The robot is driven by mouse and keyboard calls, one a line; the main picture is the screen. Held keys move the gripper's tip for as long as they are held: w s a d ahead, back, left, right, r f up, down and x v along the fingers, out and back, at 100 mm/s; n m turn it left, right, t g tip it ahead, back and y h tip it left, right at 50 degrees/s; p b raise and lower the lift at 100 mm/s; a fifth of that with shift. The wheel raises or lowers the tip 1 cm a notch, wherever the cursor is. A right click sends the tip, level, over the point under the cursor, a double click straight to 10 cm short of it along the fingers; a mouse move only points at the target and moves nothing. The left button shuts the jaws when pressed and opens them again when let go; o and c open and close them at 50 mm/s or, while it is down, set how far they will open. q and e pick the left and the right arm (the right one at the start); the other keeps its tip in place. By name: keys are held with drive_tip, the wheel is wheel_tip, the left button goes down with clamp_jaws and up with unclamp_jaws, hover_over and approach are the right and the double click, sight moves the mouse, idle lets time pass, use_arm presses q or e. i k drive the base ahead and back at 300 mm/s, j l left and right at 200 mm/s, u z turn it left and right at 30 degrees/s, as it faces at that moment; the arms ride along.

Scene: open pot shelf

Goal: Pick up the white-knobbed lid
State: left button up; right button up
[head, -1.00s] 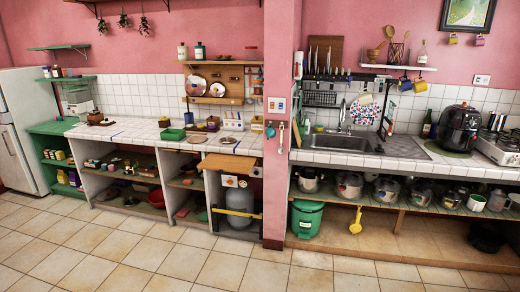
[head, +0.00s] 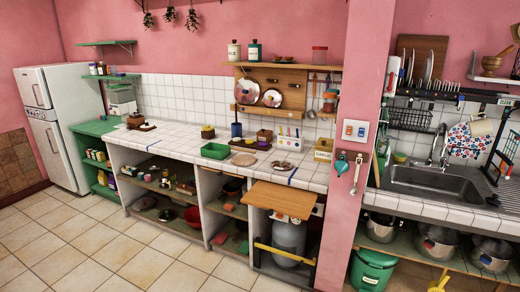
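I cannot single out a white-knobbed lid for sure. Two round, lid-like discs lean on the wooden wall rack, a left one (head: 247,91) and a right one (head: 272,98); their knob colours are too small to tell. Metal pots stand on the open shelf under the sink: one beside the pillar (head: 380,228), one in the middle (head: 437,243) and one at the right (head: 490,255). The counter edge partly hides their tops, so their lid knobs are not clear. Neither of my grippers is in view.
A pink pillar (head: 357,130) stands between the long tiled counter (head: 180,125) and the sink (head: 435,183). A green bin (head: 372,270) is below the sink. A gas cylinder (head: 289,240) stands under a wooden board (head: 280,200). The tiled floor (head: 110,245) at the left is clear.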

sight(282, 165)
drive_tip(key=i+z, duration=0.15)
drive_tip(key=i, duration=0.35)
drive_tip(key=i+j+z, duration=0.1)
drive_tip(key=i, duration=0.4)
drive_tip(key=i+j+z, duration=0.15)
drive_tip(key=i, duration=0.35)
